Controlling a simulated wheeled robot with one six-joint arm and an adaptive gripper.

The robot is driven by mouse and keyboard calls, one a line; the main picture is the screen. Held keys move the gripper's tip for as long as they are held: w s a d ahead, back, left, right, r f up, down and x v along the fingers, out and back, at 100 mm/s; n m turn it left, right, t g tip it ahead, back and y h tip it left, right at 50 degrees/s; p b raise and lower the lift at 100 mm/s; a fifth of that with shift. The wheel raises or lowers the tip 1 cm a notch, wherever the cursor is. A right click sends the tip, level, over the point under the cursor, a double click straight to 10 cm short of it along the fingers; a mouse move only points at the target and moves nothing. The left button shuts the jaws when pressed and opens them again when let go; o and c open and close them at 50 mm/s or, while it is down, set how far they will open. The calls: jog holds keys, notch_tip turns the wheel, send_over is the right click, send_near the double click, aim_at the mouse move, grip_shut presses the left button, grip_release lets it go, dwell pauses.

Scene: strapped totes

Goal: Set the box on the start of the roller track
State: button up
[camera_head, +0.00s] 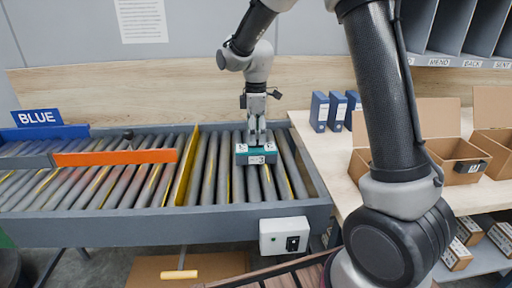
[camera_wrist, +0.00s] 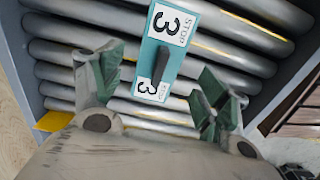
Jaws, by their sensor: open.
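A small teal box (camera_head: 256,158) with white labels marked 3 rests on the rollers at the right end of the roller track (camera_head: 185,226). In the wrist view the box (camera_wrist: 166,57) shows its teal top, two labels and a dark handle strip between them. My gripper (camera_head: 257,136) is directly above the box, pointing down. In the wrist view my gripper (camera_wrist: 155,80) is open, with green-padded fingers apart on either side of the box's near end. Whether the fingers touch the box cannot be told.
A yellow divider (camera_head: 187,165) crosses the track left of the box. An orange bar (camera_head: 115,157) lies further left, near a BLUE sign (camera_head: 38,117). Blue binders (camera_head: 337,108) and open cartons (camera_head: 455,150) stand on the right table. A white control box (camera_head: 284,236) hangs in front.

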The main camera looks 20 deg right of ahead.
notch_tip(320, 180, up, 4)
jog(key=shift+r, duration=0.25)
jog(key=shift+s+d+r, duration=0.1)
jog(key=shift+d+r, duration=0.05)
jog(key=shift+r, duration=0.1)
jog(key=s+d+r+m+t, duration=0.2)
jog(key=s+d+r+m, duration=0.35)
jog(key=s, duration=0.45)
jog(key=s+d+r+m+t, duration=0.1)
jog(key=s+d+r+m, duration=0.5)
jog(key=s, duration=0.4)
jog(key=s+d+f+m+t, duration=0.1)
jog(key=s+d+f+m, duration=0.2)
jog(key=s, duration=0.6)
jog(key=shift+m, duration=0.65)
jog(key=shift+w, duration=0.1)
